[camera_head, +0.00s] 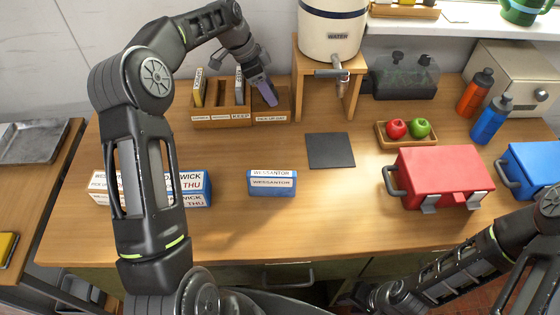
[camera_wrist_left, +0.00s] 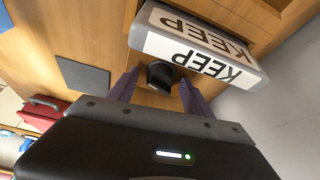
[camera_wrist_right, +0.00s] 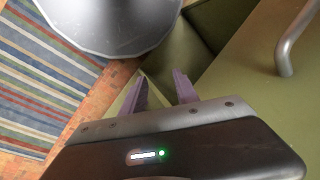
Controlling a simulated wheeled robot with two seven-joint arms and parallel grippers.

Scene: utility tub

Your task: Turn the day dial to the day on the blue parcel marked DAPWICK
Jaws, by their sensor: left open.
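A blue parcel (camera_head: 196,189) stands at the table's left, partly behind my left arm; its visible white label reads "...WICK" and "THU". Another blue parcel (camera_head: 272,183), marked WESSANTOR, stands in the middle. My left gripper (camera_head: 264,93) is over the right compartment of a wooden rack (camera_head: 222,123) at the back. In the left wrist view it is open (camera_wrist_left: 158,92), with a small black piece (camera_wrist_left: 160,75) between and beyond the fingers. I cannot tell whether that is the day dial. My right gripper (camera_wrist_right: 160,90) is open and empty beside the green cabinet front.
A block marked KEEP (camera_wrist_left: 200,45) stands close beside the left fingers. The water dispenser (camera_head: 332,30) on its wooden stand (camera_head: 300,80) is right of the rack. A dark mat (camera_head: 330,150), red box (camera_head: 445,178) and fruit tray (camera_head: 408,143) lie further right. A cabinet handle (camera_wrist_right: 290,45) is near the right gripper.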

